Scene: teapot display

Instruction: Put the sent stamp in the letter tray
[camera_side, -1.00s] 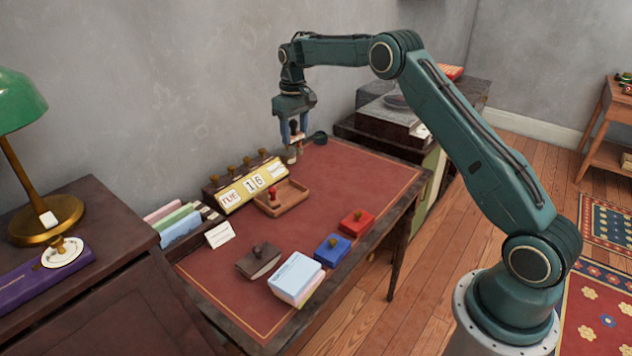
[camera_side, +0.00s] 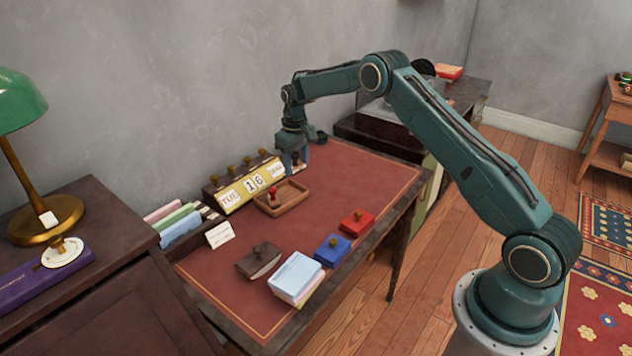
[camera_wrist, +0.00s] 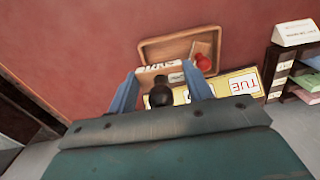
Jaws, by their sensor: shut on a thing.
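My gripper (camera_wrist: 163,88) is shut on a stamp with a dark round knob (camera_wrist: 160,96) and a pale block with lettering too small to read. In the side view my gripper (camera_side: 295,165) is low over the desk, just behind the wooden tray (camera_side: 283,207), and hides most of the stamp. In the wrist view the held stamp overlaps the near edge of the tray (camera_wrist: 150,51). I cannot tell whether it touches the tray.
A brown blotter (camera_side: 258,260), blue pad (camera_side: 332,250) and red pad (camera_side: 357,222) are in front. The desk's right side is clear.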

